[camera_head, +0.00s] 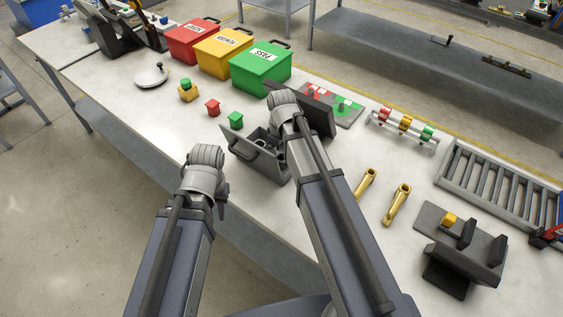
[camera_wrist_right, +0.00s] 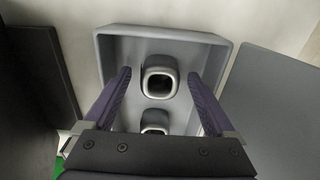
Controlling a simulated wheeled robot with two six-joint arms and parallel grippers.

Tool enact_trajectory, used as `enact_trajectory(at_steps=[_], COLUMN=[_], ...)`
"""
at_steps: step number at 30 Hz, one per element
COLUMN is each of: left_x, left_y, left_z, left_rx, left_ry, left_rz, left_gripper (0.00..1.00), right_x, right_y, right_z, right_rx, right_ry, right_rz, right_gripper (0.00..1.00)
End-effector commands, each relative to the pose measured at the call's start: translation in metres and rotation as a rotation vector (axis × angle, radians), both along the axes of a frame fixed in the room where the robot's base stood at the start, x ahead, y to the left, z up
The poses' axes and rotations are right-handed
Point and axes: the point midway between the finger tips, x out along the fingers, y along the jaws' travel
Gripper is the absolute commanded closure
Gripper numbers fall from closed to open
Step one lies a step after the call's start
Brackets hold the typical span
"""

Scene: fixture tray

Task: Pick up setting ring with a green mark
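An open grey case (camera_head: 246,155) stands on the table, and my right gripper is over it, mostly hidden by its own arm in the head view. In the right wrist view the gripper (camera_wrist_right: 160,74) is open, its fingers on either side of a dark ring with a pale rim (camera_wrist_right: 160,84) in the grey tray (camera_wrist_right: 113,60). A second similar ring (camera_wrist_right: 154,118) lies nearer the gripper base. No green mark shows on either; contact cannot be told. My left gripper (camera_head: 222,190) is left of the case, near the table edge; its fingers are unclear.
Red (camera_head: 193,42), yellow (camera_head: 222,55) and green (camera_head: 260,70) boxes stand behind. A rack (camera_head: 402,132) holds red, yellow and green pieces. Small red (camera_head: 212,107) and green (camera_head: 236,120) pieces stand left of the case. Brass parts (camera_head: 397,205) and a black fixture (camera_head: 465,250) are right.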

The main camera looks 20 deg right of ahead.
Motion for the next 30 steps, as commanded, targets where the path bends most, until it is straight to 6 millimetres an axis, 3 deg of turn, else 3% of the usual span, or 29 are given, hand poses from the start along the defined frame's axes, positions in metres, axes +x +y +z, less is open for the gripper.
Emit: enact_trajectory(at_steps=[2, 23, 30], left_x=[0.0000, 0.0000, 0.0000], left_y=[0.0000, 0.0000, 0.0000], left_z=[0.0001, 0.0000, 0.0001], left_rx=[0.000, 0.000, 0.000], left_ry=[0.000, 0.000, 0.000], left_rz=[0.000, 0.000, 0.000], left_gripper=[0.73, 0.73, 0.73], right_x=[0.0000, 0.0001, 0.0001], right_y=[0.0000, -0.0001, -0.0001], right_z=[0.0001, 0.0000, 0.0001], right_rx=[0.000, 0.000, 0.000], right_ry=[0.000, 0.000, 0.000], right_rz=[0.000, 0.000, 0.000], right_gripper=[0.20, 0.99, 1.00])
